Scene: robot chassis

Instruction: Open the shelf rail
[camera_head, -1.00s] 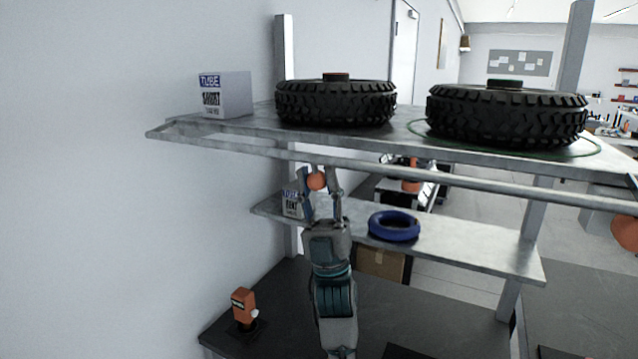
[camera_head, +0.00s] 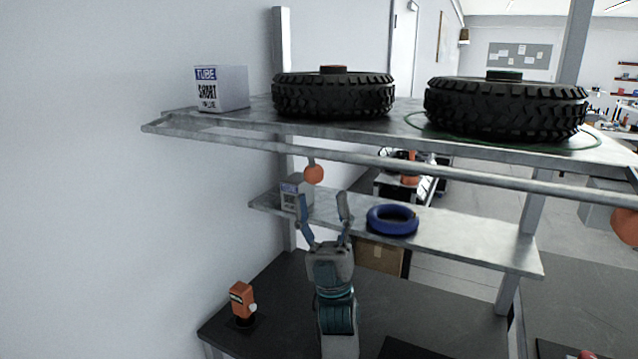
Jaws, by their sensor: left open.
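The shelf rail (camera_head: 400,165) is a grey metal bar running along the front of the upper shelf (camera_head: 225,122). An orange ball knob (camera_head: 313,174) hangs from its left part on a short stem. Another orange ball knob (camera_head: 626,227) hangs at the right edge, partly cut off. My left gripper (camera_head: 323,197) points up with its fingers spread, empty. Its fingertips are just below the left knob in the picture and apart from it. My right gripper is not in view.
Two black tyres (camera_head: 333,97) (camera_head: 505,108) and a white box (camera_head: 221,88) stand on the upper shelf. The lower shelf (camera_head: 470,240) holds a blue ring (camera_head: 392,220) and a small box (camera_head: 291,194) behind my left gripper. An orange device (camera_head: 242,300) stands on the dark bench (camera_head: 275,315).

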